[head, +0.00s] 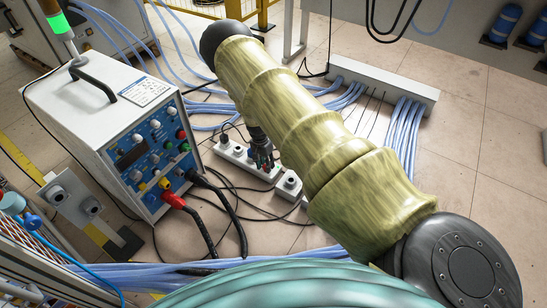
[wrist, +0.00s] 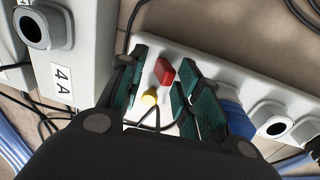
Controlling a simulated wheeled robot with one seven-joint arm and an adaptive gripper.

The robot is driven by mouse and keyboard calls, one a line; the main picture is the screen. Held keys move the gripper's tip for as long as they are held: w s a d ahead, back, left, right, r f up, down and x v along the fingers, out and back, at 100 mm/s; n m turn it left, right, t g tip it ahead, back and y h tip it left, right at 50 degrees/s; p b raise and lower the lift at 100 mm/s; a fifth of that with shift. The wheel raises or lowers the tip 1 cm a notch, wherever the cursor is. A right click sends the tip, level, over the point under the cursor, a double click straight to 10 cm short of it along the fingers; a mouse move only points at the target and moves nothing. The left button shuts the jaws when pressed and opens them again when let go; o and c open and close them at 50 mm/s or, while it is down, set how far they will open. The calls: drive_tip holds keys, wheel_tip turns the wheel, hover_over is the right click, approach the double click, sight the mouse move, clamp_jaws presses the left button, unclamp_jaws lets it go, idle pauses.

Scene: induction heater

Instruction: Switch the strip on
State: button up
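The white power strip (head: 236,154) lies on the floor right of the blue-fronted unit; its near part is behind my gripper. In the wrist view the strip (wrist: 222,72) runs from upper left to lower right. In the head view my gripper (head: 262,155) is small and partly dark against the strip.
A blue plug (wrist: 236,118) and open sockets (wrist: 271,118) lie right of my fingers. A white block labelled 4A (wrist: 75,55) stands close on the left. Black cables cross the floor. The blue-fronted unit (head: 146,152) is left; a cable trunk (head: 385,84) lies behind.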

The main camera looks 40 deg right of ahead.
drive_tip(key=shift+s+d+t, duration=0.15)
drive_tip(key=shift+s+t, duration=0.1)
drive_tip(key=shift+t, duration=0.25)
drive_tip(key=shift+s+f+t+y+b, duration=0.15)
drive_tip(key=shift+t+y+b, duration=0.15)
drive_tip(key=shift+b, duration=0.15)
drive_tip(key=shift+s+d+t+y+b, duration=0.15)
drive_tip(key=shift+s+t+y+b, duration=0.2)
drive_tip(key=shift+t+b, duration=0.6)
drive_tip(key=b, duration=0.3)
drive_tip(key=t+y+b, duration=0.1)
drive_tip(key=b, duration=0.2)
drive_tip(key=shift+s+d+f+t+b, duration=0.15)
drive_tip(key=shift+s+f+t+b, duration=0.1)
drive_tip(key=shift+s+b, duration=0.1)
drive_tip(key=shift+s+t+b, duration=0.1)
drive_tip(key=shift+t+b, duration=0.4)
drive_tip(key=shift+b, duration=1.1)
drive_tip(key=a+p+v, duration=0.1)
drive_tip(key=p+v, duration=0.8)
drive_tip(key=v, duration=0.3)
drive_tip(key=s+a+r+n+g+p, duration=0.2)
drive_tip(key=s+a+r+n+p, duration=0.3)
drive_tip(key=s+a+r+p, duration=0.5)
drive_tip(key=shift+s+r+h+p, duration=0.45)
drive_tip(key=shift+s+r+p, duration=0.4)
drive_tip(key=shift+p, duration=2.4)
